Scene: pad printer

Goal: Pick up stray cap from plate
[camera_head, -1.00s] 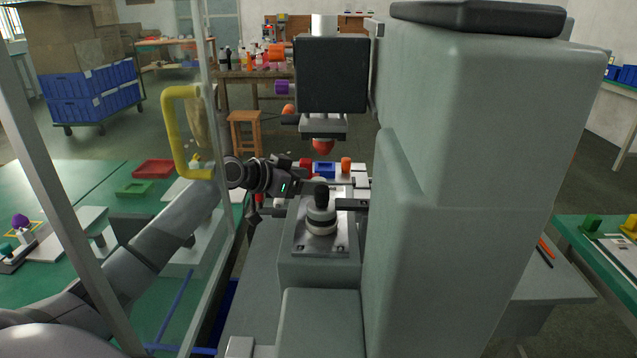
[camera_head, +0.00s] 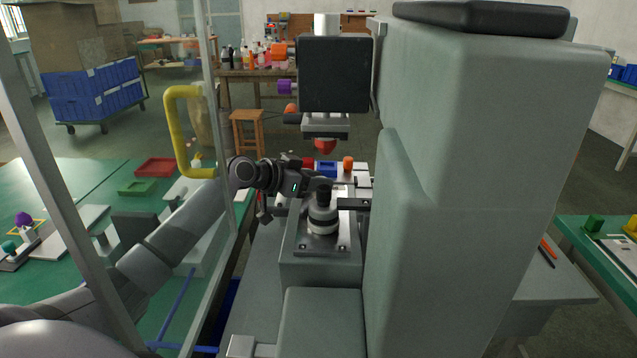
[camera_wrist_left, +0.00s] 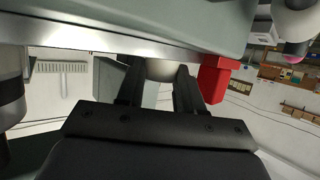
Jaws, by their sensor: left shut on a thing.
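My left gripper (camera_head: 326,184) reaches in from the left, behind the ink cup on the pad printer. In the left wrist view its two dark fingers (camera_wrist_left: 159,82) are shut on a pale, rounded cap (camera_wrist_left: 161,70), seen only in part between the fingertips. In the head view the cap is hidden by the gripper and the cup's black knob. The metal plate (camera_head: 340,244) lies on the printer bed, with the white and dark ink cup (camera_head: 322,218) standing on it. I cannot tell whether the cap touches a surface. My right gripper is out of view.
The printer's tall grey housing (camera_head: 480,150) closes off the right side. A red pad (camera_head: 325,146) hangs above the bed. A yellow handle (camera_head: 176,130) and guard frame stand near my left arm. A blue block (camera_head: 325,169) and an orange one (camera_head: 348,163) are behind the bed.

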